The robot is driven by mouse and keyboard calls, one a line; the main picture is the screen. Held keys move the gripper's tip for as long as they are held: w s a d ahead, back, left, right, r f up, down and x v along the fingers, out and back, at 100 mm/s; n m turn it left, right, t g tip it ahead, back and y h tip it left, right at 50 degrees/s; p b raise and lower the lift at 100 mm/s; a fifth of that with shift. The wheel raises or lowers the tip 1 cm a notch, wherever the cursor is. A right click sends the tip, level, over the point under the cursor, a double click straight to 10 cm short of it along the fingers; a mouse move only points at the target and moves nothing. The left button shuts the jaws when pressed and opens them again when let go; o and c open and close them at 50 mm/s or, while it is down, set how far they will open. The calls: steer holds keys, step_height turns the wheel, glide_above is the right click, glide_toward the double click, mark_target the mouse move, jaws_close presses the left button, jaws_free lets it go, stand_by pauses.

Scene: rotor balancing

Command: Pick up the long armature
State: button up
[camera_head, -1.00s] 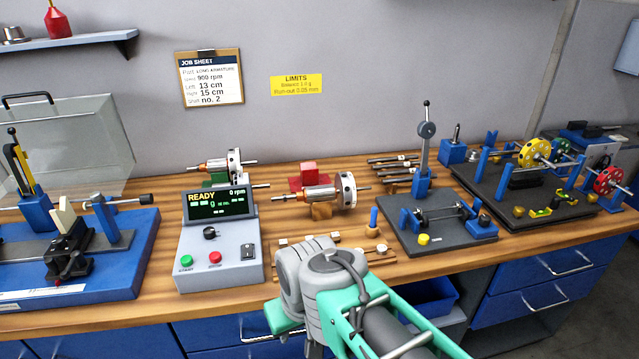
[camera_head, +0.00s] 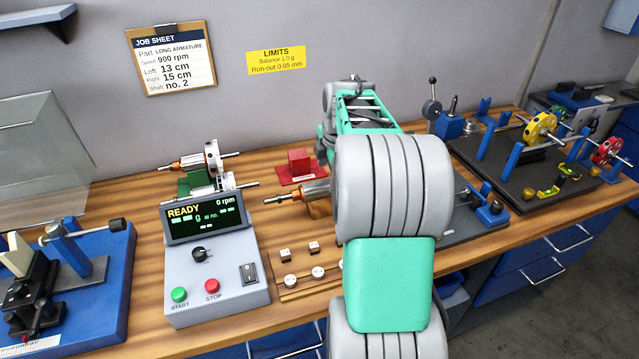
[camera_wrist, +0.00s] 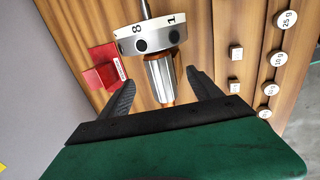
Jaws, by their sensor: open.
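The front armature (camera_head: 303,191), which looks like the long one, lies on the bench with its left shaft end and copper part showing. My arm hides the rest of it in the head view. In the wrist view the armature (camera_wrist: 160,76) shows a silver body and a white numbered disc (camera_wrist: 139,38). My gripper (camera_wrist: 160,80) is open, with one dark finger on each side of the silver body. I cannot tell whether the fingers touch it. My gripper is hidden in the head view. A second armature (camera_head: 196,164) rests on a green stand behind the display box.
A red block (camera_head: 299,161) stands behind the front armature and shows beside the left finger. Small weights (camera_head: 290,281) lie on a wooden board in front. The control box (camera_head: 215,268) stands left. A dark fixture plate (camera_head: 535,170) is at right.

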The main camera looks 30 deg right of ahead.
mark_target(326, 182)
steer(key=p+x, duration=0.1)
steer(key=x, duration=0.4)
steer(key=shift+w+f, duration=0.1)
steer(key=shift+f, duration=0.1)
steer(key=shift+c, duration=0.4)
jaws_close()
steer(key=shift+w+d+r, duration=0.1)
steer(key=shift+r, duration=0.15)
